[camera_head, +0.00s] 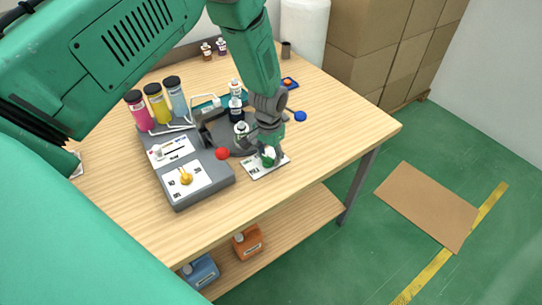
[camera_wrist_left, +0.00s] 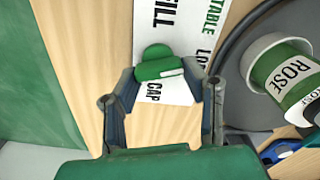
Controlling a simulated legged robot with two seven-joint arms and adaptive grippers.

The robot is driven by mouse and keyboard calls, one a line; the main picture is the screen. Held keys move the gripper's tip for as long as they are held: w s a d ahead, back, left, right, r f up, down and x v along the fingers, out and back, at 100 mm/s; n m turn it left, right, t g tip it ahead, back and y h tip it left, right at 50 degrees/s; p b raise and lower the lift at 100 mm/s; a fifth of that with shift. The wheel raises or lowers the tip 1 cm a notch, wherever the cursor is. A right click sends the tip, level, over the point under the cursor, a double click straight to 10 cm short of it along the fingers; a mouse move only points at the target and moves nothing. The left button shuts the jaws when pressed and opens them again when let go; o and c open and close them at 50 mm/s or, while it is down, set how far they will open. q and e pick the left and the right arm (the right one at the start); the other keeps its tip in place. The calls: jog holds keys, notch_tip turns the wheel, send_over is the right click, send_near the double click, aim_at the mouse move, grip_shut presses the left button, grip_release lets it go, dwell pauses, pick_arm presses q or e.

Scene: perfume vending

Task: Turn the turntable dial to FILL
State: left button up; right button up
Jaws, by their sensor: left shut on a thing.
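The green turntable dial (camera_wrist_left: 157,62) sits on a white label plate (camera_wrist_left: 182,28) printed FILL, CAP and a cut-off word starting LO. A short white mark shows on the dial's lower right side in the left wrist view; I cannot tell for sure which word the dial points to. My left gripper (camera_head: 266,154) is shut on the dial, with a fingertip at each side of it. In the head view the dial (camera_head: 269,157) is partly hidden by the fingers, above the plate (camera_head: 256,171) at the table's front. My right gripper is not in view.
A dark round turntable (camera_wrist_left: 240,70) bearing a ROSE bottle (camera_wrist_left: 283,75) is right beside the dial. A grey machine (camera_head: 200,192) with a red knob (camera_head: 222,154) and a yellow dial (camera_head: 185,177) stands to the left. The table (camera_head: 325,115) is clear at right.

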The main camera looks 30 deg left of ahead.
pick_arm(q)
jog(key=n, duration=0.3)
jog(key=shift+s+a+f+n, duration=0.1)
jog(key=shift+s+f+n, duration=0.1)
jog(key=shift+s+n, duration=0.2)
jog(key=n, duration=0.3)
jog(key=shift+n+b, duration=0.3)
jog(key=shift+b, duration=0.1)
jog(key=n, duration=0.6)
jog(key=shift+s+n, duration=0.15)
jog(key=shift+n, duration=0.15)
jog(key=o, duration=1.2)
jog(key=shift+c, duration=0.2)
jog(key=shift+w+r, duration=0.1)
jog(key=shift+w, duration=0.1)
